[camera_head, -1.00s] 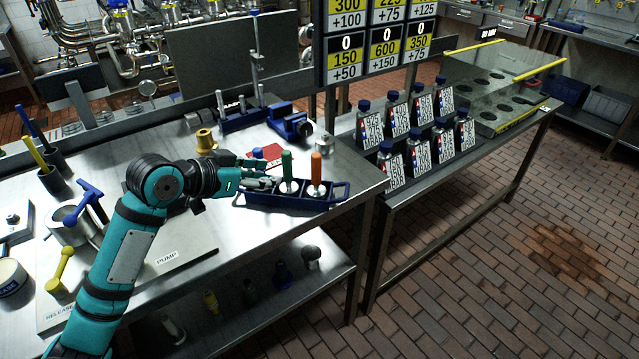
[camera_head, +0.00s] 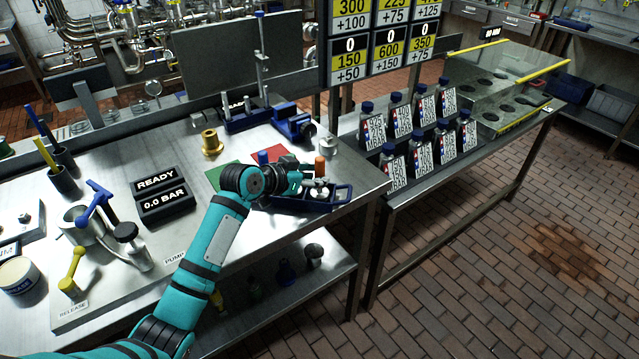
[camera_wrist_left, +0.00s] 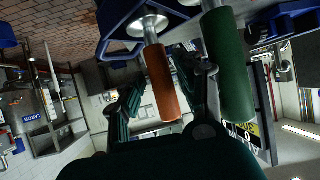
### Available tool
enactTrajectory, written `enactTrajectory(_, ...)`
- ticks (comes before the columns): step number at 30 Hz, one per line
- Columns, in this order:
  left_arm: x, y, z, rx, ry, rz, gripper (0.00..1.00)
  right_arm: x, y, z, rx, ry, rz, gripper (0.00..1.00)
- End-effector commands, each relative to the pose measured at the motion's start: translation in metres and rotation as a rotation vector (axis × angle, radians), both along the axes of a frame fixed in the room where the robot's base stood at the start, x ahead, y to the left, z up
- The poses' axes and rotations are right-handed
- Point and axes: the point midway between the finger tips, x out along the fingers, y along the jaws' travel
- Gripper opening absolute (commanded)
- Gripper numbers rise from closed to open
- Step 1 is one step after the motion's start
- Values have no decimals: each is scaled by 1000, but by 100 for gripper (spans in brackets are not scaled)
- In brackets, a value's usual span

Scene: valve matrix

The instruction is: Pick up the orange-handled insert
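The orange-handled insert (camera_head: 320,167) stands upright in the right part of the dark blue tray (camera_head: 343,193) on the steel bench. My left gripper (camera_head: 303,174) is just left of it in the head view. In the left wrist view, the orange handle (camera_wrist_left: 162,84) lies between the two spread fingers of my left gripper (camera_wrist_left: 165,98), with a visible gap to the left finger. A green-handled insert (camera_wrist_left: 227,65) is just beyond the right finger there; my arm hides it in the head view. My right gripper is not in view.
A blue handle top (camera_head: 262,157) shows behind my arm. A brass fitting (camera_head: 211,142) and a blue vise (camera_head: 293,123) stand farther back. Several labelled bottles (camera_head: 392,166) stand on the bench to the right. The pump panel (camera_head: 140,262) is at the left.

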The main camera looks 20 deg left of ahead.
Motion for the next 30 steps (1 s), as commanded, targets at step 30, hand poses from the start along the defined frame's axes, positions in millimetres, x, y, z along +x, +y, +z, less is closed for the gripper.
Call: enactTrajectory(30, 18, -9, -12, 0, 1, 0, 0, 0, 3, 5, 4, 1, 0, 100)
